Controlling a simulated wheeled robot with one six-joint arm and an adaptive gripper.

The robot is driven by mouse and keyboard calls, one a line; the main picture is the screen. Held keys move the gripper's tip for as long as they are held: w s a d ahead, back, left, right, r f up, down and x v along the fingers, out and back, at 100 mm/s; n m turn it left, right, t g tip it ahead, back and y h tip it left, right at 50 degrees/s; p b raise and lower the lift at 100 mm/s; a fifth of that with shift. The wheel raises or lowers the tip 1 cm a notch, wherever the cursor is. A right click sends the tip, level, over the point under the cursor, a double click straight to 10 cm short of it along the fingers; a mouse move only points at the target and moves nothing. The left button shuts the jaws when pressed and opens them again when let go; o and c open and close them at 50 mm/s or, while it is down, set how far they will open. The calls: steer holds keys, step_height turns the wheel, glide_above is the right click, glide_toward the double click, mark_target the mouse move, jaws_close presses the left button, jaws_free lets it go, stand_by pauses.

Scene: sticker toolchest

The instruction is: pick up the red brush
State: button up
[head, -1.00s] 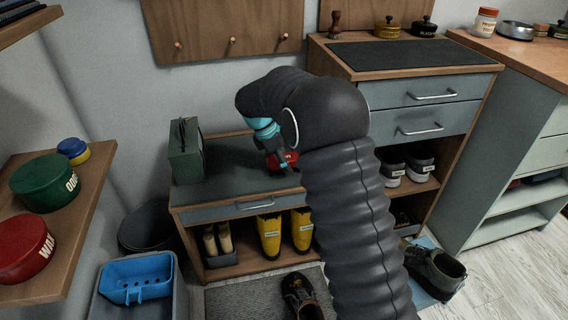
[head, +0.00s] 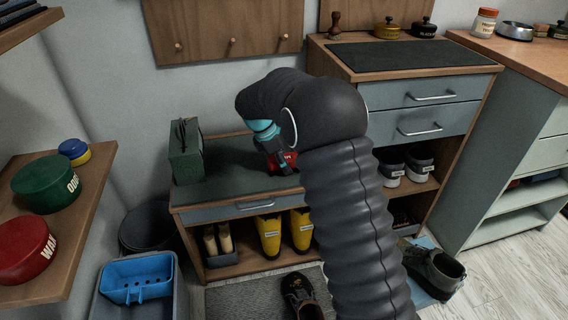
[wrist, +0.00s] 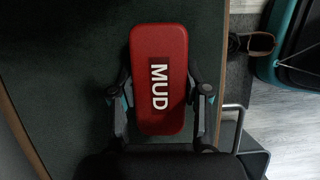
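The red brush (wrist: 160,100) shows a flat red back with white "MUD" lettering in the wrist view. It lies between the two fingers of my gripper (wrist: 159,80), one along each long side. The fingertips appear to press on its edges, so my gripper looks shut on it. In the head view the red brush (head: 282,163) shows partly, low over the dark green bench top (head: 235,168), with my gripper (head: 272,158) at it. My arm hides part of the bench around it. The brush's underside is hidden, and I cannot tell whether it touches the bench.
A green metal box (head: 186,150) stands at the bench's left end. Yellow boots (head: 269,235) stand on the shelf below. A taller drawer cabinet (head: 418,108) rises to the right of my arm. The bench top between box and brush is clear.

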steer(key=shift+c, duration=1.1)
steer(key=shift+r+b, duration=0.1)
steer(key=shift+b, duration=0.25)
step_height(320, 180, up, 10)
steer(key=shift+r+p, duration=0.15)
steer(key=shift+p, duration=0.65)
